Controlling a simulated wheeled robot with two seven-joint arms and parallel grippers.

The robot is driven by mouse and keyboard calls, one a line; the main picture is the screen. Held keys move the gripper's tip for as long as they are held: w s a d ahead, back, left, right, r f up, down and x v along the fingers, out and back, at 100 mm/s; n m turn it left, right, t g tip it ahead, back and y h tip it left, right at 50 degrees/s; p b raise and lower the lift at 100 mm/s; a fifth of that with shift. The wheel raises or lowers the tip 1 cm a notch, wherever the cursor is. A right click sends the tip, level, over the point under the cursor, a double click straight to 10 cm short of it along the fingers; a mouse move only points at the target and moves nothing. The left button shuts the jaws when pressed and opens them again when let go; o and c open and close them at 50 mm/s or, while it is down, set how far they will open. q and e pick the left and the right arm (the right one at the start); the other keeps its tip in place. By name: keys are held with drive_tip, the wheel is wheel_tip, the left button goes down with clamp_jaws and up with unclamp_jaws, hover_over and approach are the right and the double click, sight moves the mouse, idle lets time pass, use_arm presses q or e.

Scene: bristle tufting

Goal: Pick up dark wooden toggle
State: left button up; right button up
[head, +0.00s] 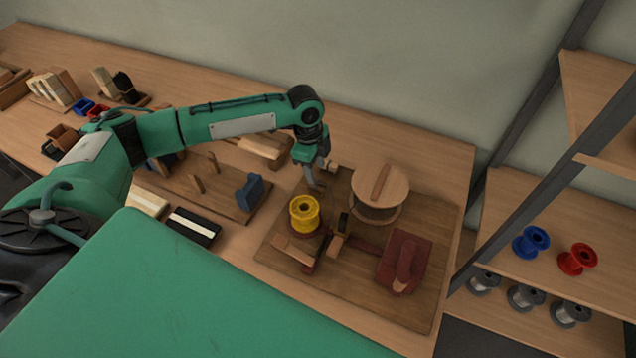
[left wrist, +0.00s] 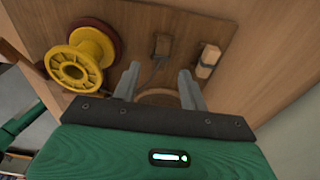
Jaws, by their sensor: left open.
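In the left wrist view a small dark brown wooden block (left wrist: 163,47), which looks like the toggle, lies on the brown board beyond my fingertips, with a thin wire by it. I cannot single it out surely in the head view. My left gripper (head: 317,184) hangs over the board's back left part, behind the yellow spool (head: 304,212). In the left wrist view my left gripper (left wrist: 158,85) is open, with nothing seen held; part of a pale wooden ring shows between its fingers. The yellow spool (left wrist: 80,60) is left of them. My right gripper is not seen.
The board (head: 400,315) also carries a round wooden drum (head: 380,185) and a dark red block (head: 404,262). A pale peg (left wrist: 207,62) stands right of the dark block. A blue block (head: 249,192) sits left. Shelves with several spools are at right.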

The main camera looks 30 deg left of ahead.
sight(318, 183)
use_arm(q)
drive_tip(key=f, duration=0.2)
drive_tip(key=f+p, duration=0.1)
drive_tip(key=f, duration=0.1)
drive_tip(key=shift+w+d+f, duration=0.1)
drive_tip(key=shift+d+f, duration=0.1)
drive_tip(key=shift+f, duration=0.45)
clamp_jaws()
